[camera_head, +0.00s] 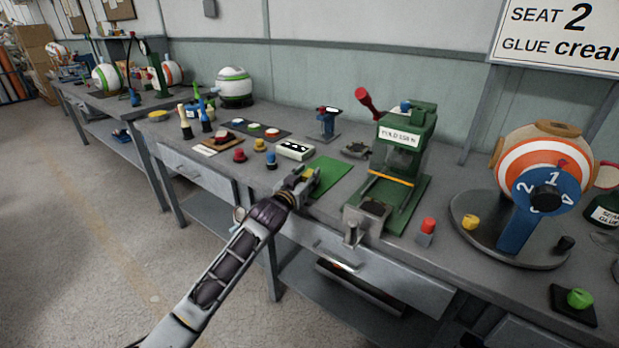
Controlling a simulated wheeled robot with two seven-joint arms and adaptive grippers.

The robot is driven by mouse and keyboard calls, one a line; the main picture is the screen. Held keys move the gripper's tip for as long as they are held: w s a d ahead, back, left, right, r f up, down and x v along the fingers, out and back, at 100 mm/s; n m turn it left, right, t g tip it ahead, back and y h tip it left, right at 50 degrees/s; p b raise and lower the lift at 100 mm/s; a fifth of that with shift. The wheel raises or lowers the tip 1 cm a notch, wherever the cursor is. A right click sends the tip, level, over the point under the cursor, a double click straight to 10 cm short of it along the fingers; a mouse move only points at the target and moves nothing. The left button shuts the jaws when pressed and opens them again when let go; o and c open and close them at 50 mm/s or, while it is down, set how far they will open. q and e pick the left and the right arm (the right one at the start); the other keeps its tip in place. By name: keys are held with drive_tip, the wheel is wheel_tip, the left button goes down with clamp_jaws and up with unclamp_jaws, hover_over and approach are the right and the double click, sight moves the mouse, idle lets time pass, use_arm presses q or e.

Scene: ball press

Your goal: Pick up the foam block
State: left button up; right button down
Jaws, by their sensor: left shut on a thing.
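My left gripper (303,181) reaches in from the lower left over the front of the workbench, at the left edge of a green mat (328,174). It is shut on a small yellowish block, likely the foam block (309,171), mostly hidden by the fingers. I cannot tell whether the block touches the mat or is lifted. My right gripper is not in view.
A green press (405,145) with a red lever stands right of the mat. A striped ball (545,155) on a numbered stand is at the right. The bench front edge runs below.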

sight(307, 176)
use_arm(q)
drive_tip(key=shift+r, duration=0.15)
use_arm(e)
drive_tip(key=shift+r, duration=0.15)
